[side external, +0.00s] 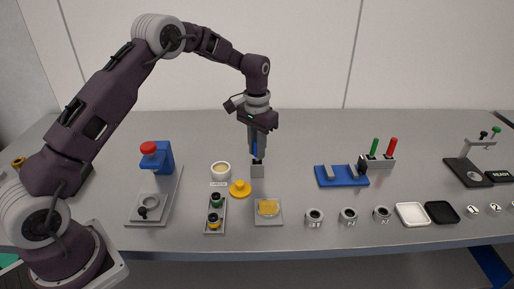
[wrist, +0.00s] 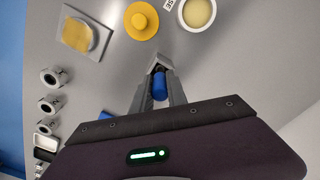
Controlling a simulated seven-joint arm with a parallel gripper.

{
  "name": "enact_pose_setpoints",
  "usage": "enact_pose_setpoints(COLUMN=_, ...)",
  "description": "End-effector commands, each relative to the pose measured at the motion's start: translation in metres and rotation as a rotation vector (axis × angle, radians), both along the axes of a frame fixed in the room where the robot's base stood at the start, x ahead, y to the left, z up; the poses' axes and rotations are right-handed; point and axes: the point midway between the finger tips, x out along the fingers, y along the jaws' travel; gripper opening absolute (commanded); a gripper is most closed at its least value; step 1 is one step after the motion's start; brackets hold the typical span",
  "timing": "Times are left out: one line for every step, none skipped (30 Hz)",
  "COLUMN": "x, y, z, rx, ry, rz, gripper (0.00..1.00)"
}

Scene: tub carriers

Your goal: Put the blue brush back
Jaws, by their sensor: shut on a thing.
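My gripper (side external: 258,152) points straight down and is shut on the blue brush (wrist: 160,87). In the side external view only a thin strip of the blue brush (side external: 255,149) shows between my fingers. A small grey block-shaped holder (side external: 257,171) stands on the table directly below the fingertips. It also shows in the wrist view (wrist: 154,60), just past the brush. The brush's lower end is hidden, so I cannot tell whether it is inside the holder or just above it.
A cream-filled bowl (side external: 221,170) and a yellow knobbed lid (side external: 240,188) stand left of the holder. A grey tray with a yellow patch (side external: 268,208) lies in front. A blue fixture (side external: 341,176) stands to the right. The table behind the holder is clear.

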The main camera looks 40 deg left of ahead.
Motion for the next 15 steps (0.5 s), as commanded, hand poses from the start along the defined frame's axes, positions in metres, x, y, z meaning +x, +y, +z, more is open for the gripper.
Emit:
enact_pose_setpoints(x=-0.0002, y=-0.0001, z=-0.0018, rx=0.000, ry=0.001, rz=0.000, gripper=0.00)
enact_pose_setpoints(x=-0.0002, y=-0.0001, z=-0.0022, rx=0.000, ry=0.001, rz=0.000, gripper=0.20)
enact_pose_setpoints(x=-0.0001, y=-0.0001, z=-0.0020, rx=0.000, ry=0.001, rz=0.000, gripper=0.28)
enact_pose_setpoints(x=-0.0001, y=-0.0001, z=-0.0019, rx=0.000, ry=0.001, rz=0.000, gripper=0.34)
enact_pose_setpoints(x=-0.0001, y=-0.0001, z=-0.0019, rx=0.000, ry=0.001, rz=0.000, gripper=0.40)
enact_pose_setpoints(x=-0.0002, y=-0.0001, z=-0.0018, rx=0.000, ry=0.001, rz=0.000, gripper=0.40)
enact_pose_setpoints(x=-0.0002, y=-0.0002, z=-0.0018, rx=0.000, ry=0.001, rz=0.000, gripper=0.40)
enact_pose_setpoints(x=-0.0002, y=-0.0002, z=-0.0018, rx=0.000, ry=0.001, rz=0.000, gripper=0.40)
enact_pose_setpoints(x=-0.0002, y=-0.0002, z=-0.0018, rx=0.000, ry=0.001, rz=0.000, gripper=0.40)
enact_pose_setpoints(x=-0.0002, y=-0.0002, z=-0.0018, rx=0.000, ry=0.001, rz=0.000, gripper=0.40)
enact_pose_setpoints(x=-0.0002, y=-0.0002, z=-0.0017, rx=0.000, ry=0.001, rz=0.000, gripper=0.40)
enact_pose_setpoints(x=-0.0002, y=-0.0002, z=-0.0017, rx=0.000, ry=0.001, rz=0.000, gripper=0.40)
enact_pose_setpoints(x=-0.0002, y=-0.0002, z=-0.0016, rx=0.000, ry=0.001, rz=0.000, gripper=0.40)
enact_pose_setpoints(x=-0.0001, y=-0.0002, z=-0.0009, rx=0.000, ry=0.000, rz=0.000, gripper=0.40)
enact_pose_setpoints(x=0.0000, y=-0.0002, z=0.0017, rx=0.000, ry=0.000, rz=0.000, gripper=0.40)
